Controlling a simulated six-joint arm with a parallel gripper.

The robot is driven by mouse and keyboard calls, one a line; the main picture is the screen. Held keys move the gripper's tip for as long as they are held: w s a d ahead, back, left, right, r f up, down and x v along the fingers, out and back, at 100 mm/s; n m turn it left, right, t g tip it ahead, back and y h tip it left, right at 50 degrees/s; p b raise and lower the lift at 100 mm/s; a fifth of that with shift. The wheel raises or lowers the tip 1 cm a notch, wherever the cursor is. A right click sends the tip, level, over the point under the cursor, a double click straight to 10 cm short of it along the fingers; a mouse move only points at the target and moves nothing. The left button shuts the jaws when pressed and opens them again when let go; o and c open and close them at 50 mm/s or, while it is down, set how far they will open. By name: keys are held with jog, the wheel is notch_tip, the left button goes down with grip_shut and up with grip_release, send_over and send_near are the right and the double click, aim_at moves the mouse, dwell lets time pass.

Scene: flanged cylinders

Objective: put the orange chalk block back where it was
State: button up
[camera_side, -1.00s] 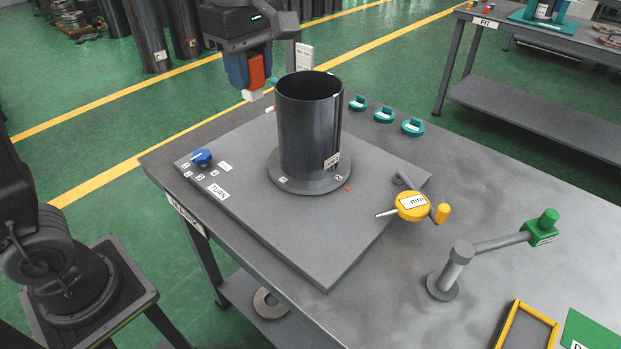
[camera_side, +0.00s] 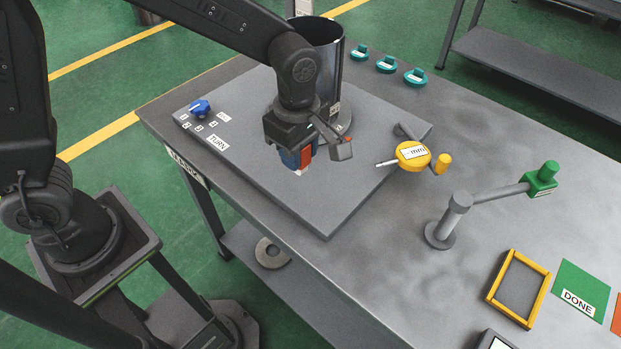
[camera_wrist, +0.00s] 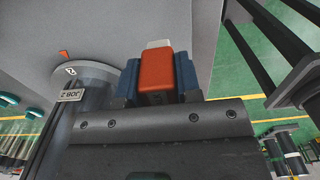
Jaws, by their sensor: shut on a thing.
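The orange chalk block (camera_side: 307,156) has a pale tip that points down. My gripper (camera_side: 299,160) has blue fingers and is shut on the block, holding it over the front part of the grey plate (camera_side: 330,215). The wrist view shows the orange block (camera_wrist: 156,72) between the two blue fingers, with its pale end sticking out past them. I cannot tell the exact gap between the tip and the plate.
A dark flanged cylinder (camera_side: 328,62) stands behind my gripper, partly hidden by my arm. A yellow dial gauge (camera_side: 412,153), a green-ended arm (camera_side: 541,178) and an empty yellow-rimmed tray (camera_side: 497,287) are to the right. A blue knob (camera_side: 199,107) sits on the plate's left.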

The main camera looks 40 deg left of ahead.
jog(key=d+f, duration=0.1)
jog(key=d, duration=0.1)
jog(key=shift+d+f, duration=0.35)
jog(key=shift+f, duration=1.95)
jog(key=o, duration=1)
jog(key=shift+f, duration=0.15)
notch_tip(320, 180, up, 12)
jog(key=s+a+r+m+t, duration=0.2)
jog(key=s+a+m, duration=0.2)
jog(key=a+m, duration=0.1)
jog(key=s+a+r+m+t, duration=0.1)
jog(key=s+a+r+m, duration=0.1)
jog(key=s+a+m, duration=0.3)
jog(key=s+a+r+m+t, duration=0.2)
jog(key=s+a+m, duration=0.3)
jog(key=m, duration=0.3)
jog(key=shift+s+a+r+t, duration=0.1)
jog(key=shift+a+r+t, duration=0.2)
jog(key=shift+a+r, duration=0.25)
